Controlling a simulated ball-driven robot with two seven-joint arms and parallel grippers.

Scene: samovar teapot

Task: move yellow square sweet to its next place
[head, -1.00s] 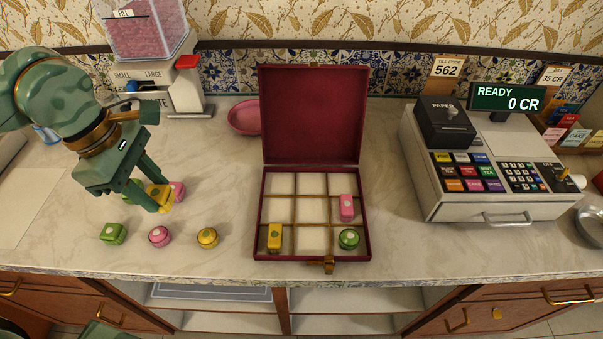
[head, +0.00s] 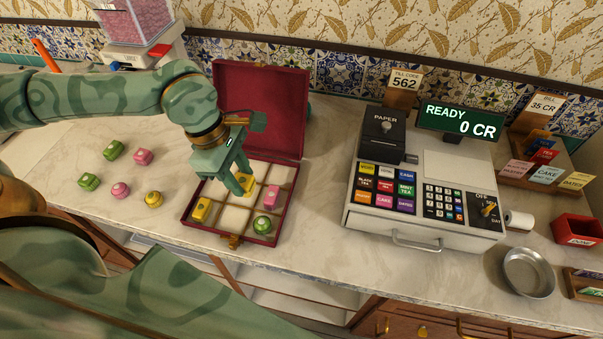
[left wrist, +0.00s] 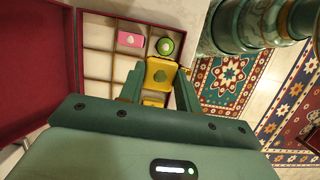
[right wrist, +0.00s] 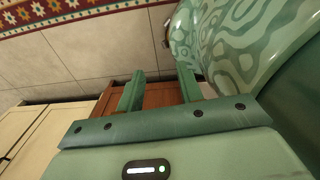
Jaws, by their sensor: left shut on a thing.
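My left gripper (head: 240,186) is shut on a yellow square sweet (head: 247,184) and holds it over the middle of the red box (head: 186,221). The held sweet (left wrist: 160,74) shows between the fingers in the left wrist view. In the box, another yellow sweet (head: 201,210) is in the front left compartment, a pink sweet (head: 271,197) in the middle right one and a green round sweet (head: 262,225) in the front right one. Whether the held sweet touches the box floor I cannot tell. My right gripper (right wrist: 160,92) is open and empty, away from the counter.
On the counter left of the box lie green sweets (head: 88,182), pink sweets (head: 120,190) and a round yellow sweet (head: 153,198). The box lid (head: 260,105) stands open behind. A till (head: 425,190) stands to the right, with a metal bowl (head: 528,272) beyond it.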

